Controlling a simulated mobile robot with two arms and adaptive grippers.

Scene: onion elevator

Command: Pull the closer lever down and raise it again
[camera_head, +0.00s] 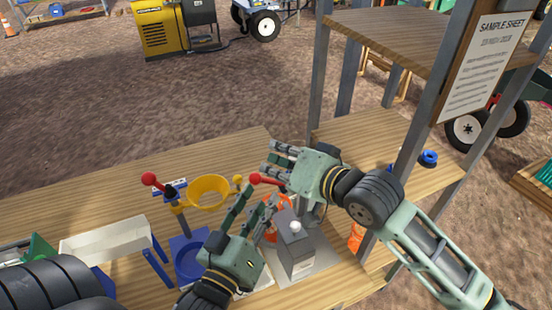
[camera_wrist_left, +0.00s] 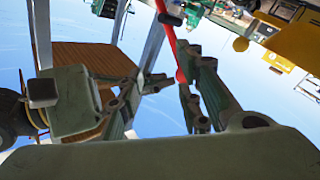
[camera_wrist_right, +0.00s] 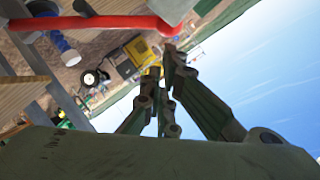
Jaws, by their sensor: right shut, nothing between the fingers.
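A red lever with a ball end (camera_head: 254,179) shows between my two grippers in the head view. Its rod is partly hidden behind the right hand. A second red-knobbed lever (camera_head: 149,179) stands further left. My right gripper (camera_head: 271,158) is shut and empty, close above the lever; in the right wrist view the red rod (camera_wrist_right: 90,22) crosses beyond the fingertips. My left gripper (camera_head: 257,200) is open, just below the lever. In the left wrist view the red rod (camera_wrist_left: 171,45) reaches down near the fingers; I cannot tell whether it touches them.
A grey box with a white knob (camera_head: 297,252) stands beside the left hand. A yellow ring-like funnel (camera_head: 208,193) stands over a blue base (camera_head: 188,258) on the wooden bench (camera_head: 110,213). A white tray (camera_head: 105,240) is at left. Shelf posts (camera_head: 430,110) rise at right.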

